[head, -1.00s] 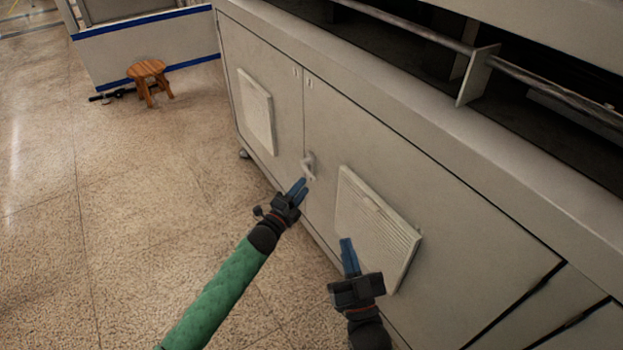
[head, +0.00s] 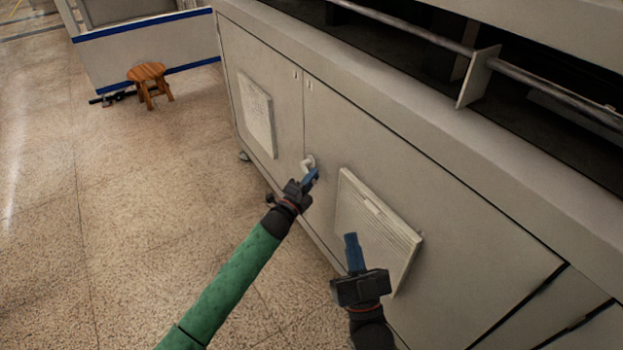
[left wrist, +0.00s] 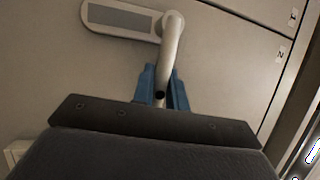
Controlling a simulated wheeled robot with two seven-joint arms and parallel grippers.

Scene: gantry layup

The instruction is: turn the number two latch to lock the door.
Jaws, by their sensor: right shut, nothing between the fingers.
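The latch (head: 308,162) is a pale handle on the grey cabinet door (head: 375,130), near the seam between two doors. In the left wrist view its bent metal handle (left wrist: 171,48) stands out from an oblong plate (left wrist: 120,19). My left gripper (head: 313,176) is at the latch. Its blue fingers lie on both sides of the handle's end, close against it, and look shut on it. The wrist housing hides the lower part of that view. My right gripper (head: 352,250) is shut and empty in front of the right vent panel.
A louvred vent panel (head: 378,222) stands out from the door right of the latch, near my right gripper. Another panel (head: 257,112) is on the left door. A wooden stool (head: 148,76) stands at the back left. The floor at left is clear.

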